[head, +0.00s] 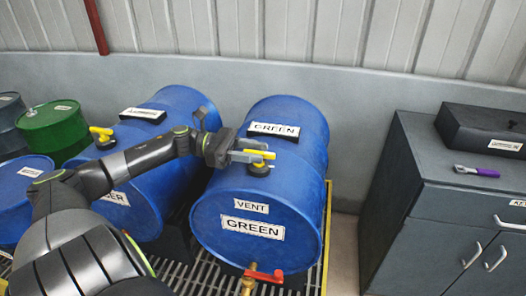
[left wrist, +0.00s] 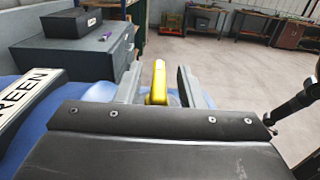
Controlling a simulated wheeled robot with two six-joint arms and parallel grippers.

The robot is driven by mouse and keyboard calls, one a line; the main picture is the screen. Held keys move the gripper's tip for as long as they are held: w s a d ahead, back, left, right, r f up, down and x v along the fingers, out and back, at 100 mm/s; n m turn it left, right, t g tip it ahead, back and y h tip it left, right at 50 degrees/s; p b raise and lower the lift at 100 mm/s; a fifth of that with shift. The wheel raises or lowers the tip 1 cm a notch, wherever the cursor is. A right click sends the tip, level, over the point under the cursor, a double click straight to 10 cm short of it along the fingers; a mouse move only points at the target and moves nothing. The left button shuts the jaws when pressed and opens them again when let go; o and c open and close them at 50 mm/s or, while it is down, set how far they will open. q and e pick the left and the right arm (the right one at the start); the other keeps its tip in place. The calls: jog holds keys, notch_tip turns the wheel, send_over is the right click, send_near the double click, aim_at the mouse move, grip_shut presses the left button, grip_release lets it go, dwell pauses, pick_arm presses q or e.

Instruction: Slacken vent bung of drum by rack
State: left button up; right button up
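A blue drum (head: 290,190) labelled GREEN and VENT lies on its side. Its vent bung (head: 259,168) is a dark cap on top, with a yellow handle (head: 262,153) above it. My left gripper (head: 250,151) reaches over the drum from the left, its fingers on either side of the yellow handle. In the left wrist view the yellow handle (left wrist: 157,84) stands between the fingers with a gap visible on both sides, so the gripper is open around it. The bung's base is hidden there. My right gripper is not in view.
Another blue drum (head: 168,183) with its own yellow handle (head: 102,133) lies to the left. A red-handled tap (head: 264,275) is on the front drum face. A grey cabinet (head: 425,190) stands right, bearing a black case (head: 482,129) and a purple-handled tool (head: 477,171).

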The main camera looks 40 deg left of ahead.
pick_arm(q)
jog(key=shift+x, duration=1.3)
jog(key=shift+c, duration=0.3)
jog(key=shift+a, duration=0.1)
grip_shut()
